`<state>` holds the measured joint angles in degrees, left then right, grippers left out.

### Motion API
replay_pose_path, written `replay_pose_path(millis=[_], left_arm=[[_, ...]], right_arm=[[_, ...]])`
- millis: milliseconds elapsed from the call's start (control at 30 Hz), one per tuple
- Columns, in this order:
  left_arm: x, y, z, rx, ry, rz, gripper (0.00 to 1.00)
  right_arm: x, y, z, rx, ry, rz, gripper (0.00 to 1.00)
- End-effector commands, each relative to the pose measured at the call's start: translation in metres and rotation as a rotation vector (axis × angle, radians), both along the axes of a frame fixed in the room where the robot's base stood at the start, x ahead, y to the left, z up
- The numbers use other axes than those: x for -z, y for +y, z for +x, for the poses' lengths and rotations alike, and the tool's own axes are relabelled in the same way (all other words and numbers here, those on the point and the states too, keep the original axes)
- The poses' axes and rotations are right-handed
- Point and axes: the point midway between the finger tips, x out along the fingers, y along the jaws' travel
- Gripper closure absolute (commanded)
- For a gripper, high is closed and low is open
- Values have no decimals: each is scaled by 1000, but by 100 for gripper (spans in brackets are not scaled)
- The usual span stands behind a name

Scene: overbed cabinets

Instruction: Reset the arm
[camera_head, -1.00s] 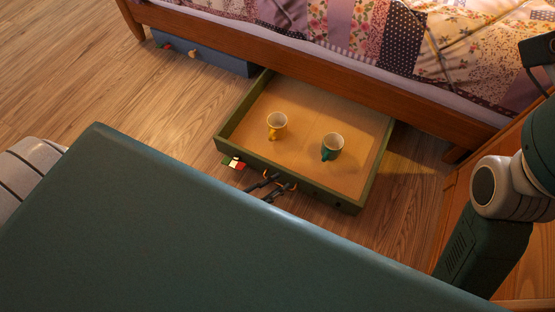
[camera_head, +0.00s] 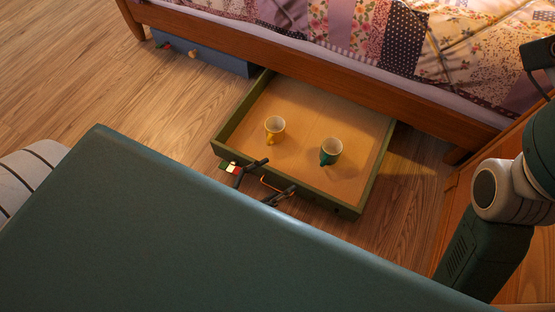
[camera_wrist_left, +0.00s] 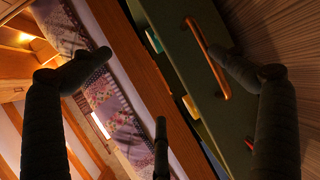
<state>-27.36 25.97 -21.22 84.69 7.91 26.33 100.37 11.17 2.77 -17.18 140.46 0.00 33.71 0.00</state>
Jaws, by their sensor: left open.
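My left gripper (camera_head: 264,181) is open at the front of the green drawer (camera_head: 228,122), its dark fingers spread on either side of the drawer's orange handle (camera_head: 268,185). In the left wrist view the handle (camera_wrist_left: 212,62) lies between the open fingers, nearer the right one, and is not gripped. The drawer is pulled out from under the bed. My green body hides most of the left arm. My right arm shows at the right; I cannot make out its gripper.
The wooden bed frame (camera_head: 300,66) with a patchwork quilt runs behind the drawer. A closed blue drawer (camera_head: 215,56) is at its left. Wooden furniture (camera_head: 455,215) stands close to my right arm. The wooden floor at the left is clear.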

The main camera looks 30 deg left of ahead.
Motion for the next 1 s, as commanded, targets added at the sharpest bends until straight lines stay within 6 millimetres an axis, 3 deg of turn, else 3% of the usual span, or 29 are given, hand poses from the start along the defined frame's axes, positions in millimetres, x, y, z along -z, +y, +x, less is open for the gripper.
replay_pose_path(millis=[33,67,133,833,933,1000], left_arm=[[-32,0,16,-4,-61,-18,26],[-34,0,16,-4,-61,-18,36],[-37,-1,15,-2,-56,-16,66],[-38,-4,12,1,-50,-14,66],[-59,-12,19,11,-106,1,66],[-89,-23,28,22,-189,28,66]], right_arm=[[-3,0,0,0,-1,0,60],[-3,0,0,0,-1,0,60],[-3,0,0,0,-1,0,60],[-2,0,0,0,0,1,60],[-2,0,2,0,10,1,60],[-1,-1,4,-1,23,1,60]])
